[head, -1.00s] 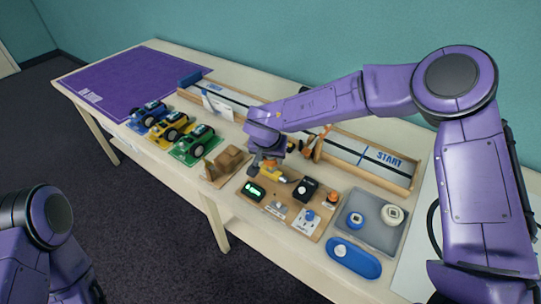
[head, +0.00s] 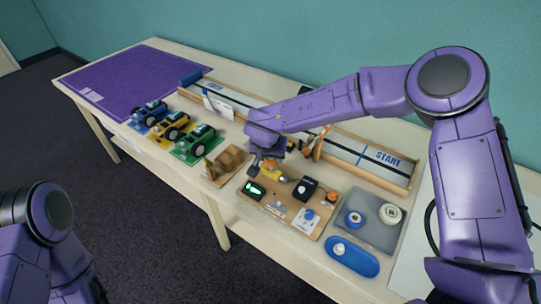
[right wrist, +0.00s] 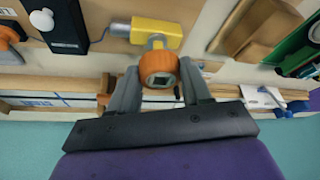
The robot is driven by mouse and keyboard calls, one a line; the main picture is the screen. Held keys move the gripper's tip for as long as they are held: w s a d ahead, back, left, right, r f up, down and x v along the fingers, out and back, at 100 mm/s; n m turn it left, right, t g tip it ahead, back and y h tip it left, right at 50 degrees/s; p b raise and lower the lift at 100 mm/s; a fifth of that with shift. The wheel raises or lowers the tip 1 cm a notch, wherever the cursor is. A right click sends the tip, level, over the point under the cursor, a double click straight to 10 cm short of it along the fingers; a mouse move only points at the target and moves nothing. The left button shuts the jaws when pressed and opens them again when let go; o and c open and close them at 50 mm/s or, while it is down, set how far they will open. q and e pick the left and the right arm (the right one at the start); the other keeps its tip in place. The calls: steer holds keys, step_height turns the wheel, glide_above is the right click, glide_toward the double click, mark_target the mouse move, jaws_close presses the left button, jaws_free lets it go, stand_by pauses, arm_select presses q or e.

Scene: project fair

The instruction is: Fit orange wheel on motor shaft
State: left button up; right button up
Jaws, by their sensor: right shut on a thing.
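My right gripper (right wrist: 160,85) is shut on the orange wheel (right wrist: 158,66) in the right wrist view, one finger on each side. The wheel has a dark square opening facing the camera. In the head view the right gripper (head: 262,163) is over the back of the wooden board, next to the yellow motor (head: 271,173). The wheel is mostly hidden there. My left gripper is out of view.
The board holds a green-lit display (head: 254,190), a black box with a white knob (head: 307,189) and a white switch plate (head: 305,221). A grey tray (head: 373,234) with wheels and a blue dish (head: 365,268) are to the right. Toy cars (head: 194,146) stand left; the track (head: 368,161) lies behind.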

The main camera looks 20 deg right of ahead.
steer(key=shift+f+p, duration=0.2)
steer(key=shift+p, duration=0.25)
steer(key=shift+f, duration=0.45)
steer(key=shift+f, duration=0.25)
steer(key=shift+f+p, duration=0.35)
steer(key=shift+f, duration=0.2)
stand_by(0.8)
stand_by(0.4)
steer(key=shift+p, duration=0.5)
steer(key=shift+f, duration=0.1)
